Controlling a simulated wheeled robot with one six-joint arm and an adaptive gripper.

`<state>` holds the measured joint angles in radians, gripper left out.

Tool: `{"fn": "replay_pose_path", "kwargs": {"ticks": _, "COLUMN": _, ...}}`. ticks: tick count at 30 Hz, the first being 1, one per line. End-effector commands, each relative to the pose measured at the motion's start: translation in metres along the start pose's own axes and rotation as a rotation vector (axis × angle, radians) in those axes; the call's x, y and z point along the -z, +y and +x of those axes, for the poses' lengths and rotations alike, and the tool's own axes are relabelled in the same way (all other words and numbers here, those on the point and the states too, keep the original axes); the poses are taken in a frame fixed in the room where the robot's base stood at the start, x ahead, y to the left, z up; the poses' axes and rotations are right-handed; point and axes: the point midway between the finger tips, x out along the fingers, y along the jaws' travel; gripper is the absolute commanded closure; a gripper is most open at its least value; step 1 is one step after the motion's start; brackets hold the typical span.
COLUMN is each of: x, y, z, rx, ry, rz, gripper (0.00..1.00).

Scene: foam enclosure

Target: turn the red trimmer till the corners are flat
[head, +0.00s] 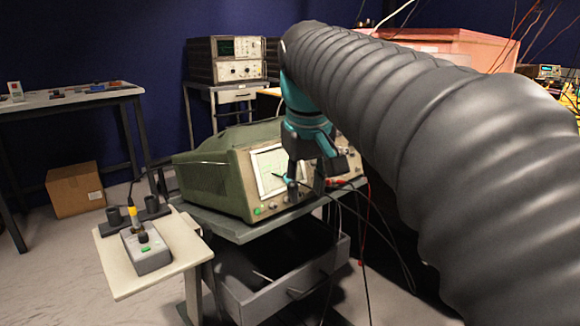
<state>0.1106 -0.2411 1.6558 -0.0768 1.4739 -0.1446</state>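A green oscilloscope (215,170) stands on a grey cart, its front turned to the right. Its pale screen (268,168) is partly covered by my gripper (306,188), and any trace is too small to read. My gripper points down in front of the scope's front panel. Its two fingers are apart, with a gap between them, and I see nothing clearly held. A small red piece (337,182) with dark leads lies just right of the fingers; I cannot tell whether it is the trimmer. A thin dark probe-like piece (279,176) shows left of the fingers.
A small grey box (146,248) with a yellow-and-black plug stands on a cream side table (112,262) at the left. Cables hang in front of the cart's open drawer (290,285). A cardboard box (76,190) sits on the floor. My grey-sleeved arm hides the right side.

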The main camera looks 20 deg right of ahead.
Motion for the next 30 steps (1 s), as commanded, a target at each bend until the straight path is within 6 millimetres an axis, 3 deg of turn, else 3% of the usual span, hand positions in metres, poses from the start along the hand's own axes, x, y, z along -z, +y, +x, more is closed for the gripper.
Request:
{"fn": "replay_pose_path", "kwargs": {"ticks": 1, "x": 0.019, "y": 0.010, "z": -0.013, "rx": -0.007, "ry": -0.023, "rz": 0.002, "gripper": 0.62}}
{"fn": "replay_pose_path", "kwargs": {"ticks": 6, "x": 0.060, "y": 0.039, "z": -0.045, "rx": -0.024, "ry": -0.107, "rz": 0.000, "gripper": 0.62}}
{"fn": "replay_pose_path", "kwargs": {"ticks": 12, "x": 0.092, "y": 0.065, "z": -0.067, "rx": -0.031, "ry": -0.191, "rz": 0.007, "gripper": 0.62}}
{"fn": "replay_pose_path", "kwargs": {"ticks": 22, "x": 0.105, "y": 0.080, "z": -0.076, "rx": -0.031, "ry": -0.242, "rz": 0.013, "gripper": 0.62}}
{"fn": "replay_pose_path", "kwargs": {"ticks": 30, "x": 0.099, "y": 0.080, "z": -0.054, "rx": -0.030, "ry": -0.245, "rz": 0.013, "gripper": 0.62}}
